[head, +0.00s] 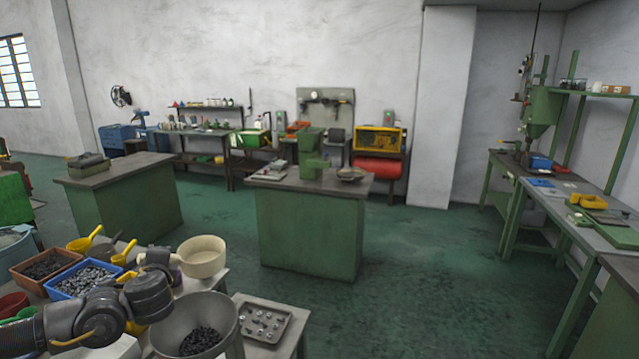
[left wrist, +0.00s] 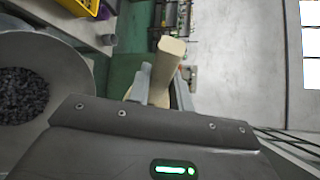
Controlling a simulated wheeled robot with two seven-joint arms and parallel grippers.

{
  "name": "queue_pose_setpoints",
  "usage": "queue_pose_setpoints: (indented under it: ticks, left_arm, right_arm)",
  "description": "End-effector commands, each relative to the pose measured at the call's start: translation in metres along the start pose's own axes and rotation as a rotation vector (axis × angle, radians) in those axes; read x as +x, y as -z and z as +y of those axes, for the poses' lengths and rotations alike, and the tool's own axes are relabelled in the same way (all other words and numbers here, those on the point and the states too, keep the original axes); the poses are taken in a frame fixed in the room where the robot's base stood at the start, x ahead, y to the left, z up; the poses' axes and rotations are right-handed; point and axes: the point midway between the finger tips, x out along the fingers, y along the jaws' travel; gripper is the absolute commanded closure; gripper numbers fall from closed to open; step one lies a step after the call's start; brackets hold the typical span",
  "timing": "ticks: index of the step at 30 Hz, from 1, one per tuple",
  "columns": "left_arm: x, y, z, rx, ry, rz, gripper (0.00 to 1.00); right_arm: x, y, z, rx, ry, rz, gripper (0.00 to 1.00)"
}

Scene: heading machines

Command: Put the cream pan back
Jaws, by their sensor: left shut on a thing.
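The cream pan (head: 203,257) is at the lower left of the head view, open side up, at the far edge of the near bench. My left gripper (head: 160,262) is beside it, at its left. In the left wrist view my left gripper (left wrist: 161,90) is shut on the pan's cream handle (left wrist: 170,52), which sticks out beyond the fingers. The pan's bowl is mostly hidden there. I cannot tell whether the pan touches the bench or hangs above it. My right gripper is not in view.
A large grey bowl (head: 222,316) of dark pieces stands close in front of the pan. A grey tray (head: 285,327) of small parts is to its right. Blue (head: 86,283) and brown (head: 24,278) bins with yellow scoops are at left. Green floor (head: 220,225) is open beyond.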

Motion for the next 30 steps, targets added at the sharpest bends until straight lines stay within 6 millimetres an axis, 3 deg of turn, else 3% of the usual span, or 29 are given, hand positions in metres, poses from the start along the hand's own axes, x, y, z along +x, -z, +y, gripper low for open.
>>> queue_pose_setpoints:
  ticks: [1, 3, 9, 30]
  left_arm:
    - [-0.021, 0.013, -0.012, 0.010, 0.024, 0.052, 1.00]
    - [-0.041, 0.026, -0.017, 0.019, 0.038, 0.099, 1.00]
    - [-0.085, 0.052, -0.024, 0.038, 0.066, 0.203, 1.00]
    - [-0.195, 0.090, -0.032, 0.090, 0.140, 0.430, 1.00]
  right_arm:
    - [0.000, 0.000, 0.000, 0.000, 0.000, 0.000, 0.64]
    - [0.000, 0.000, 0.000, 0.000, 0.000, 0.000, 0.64]
    - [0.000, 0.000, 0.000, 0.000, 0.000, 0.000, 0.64]
    - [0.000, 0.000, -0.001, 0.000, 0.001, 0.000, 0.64]
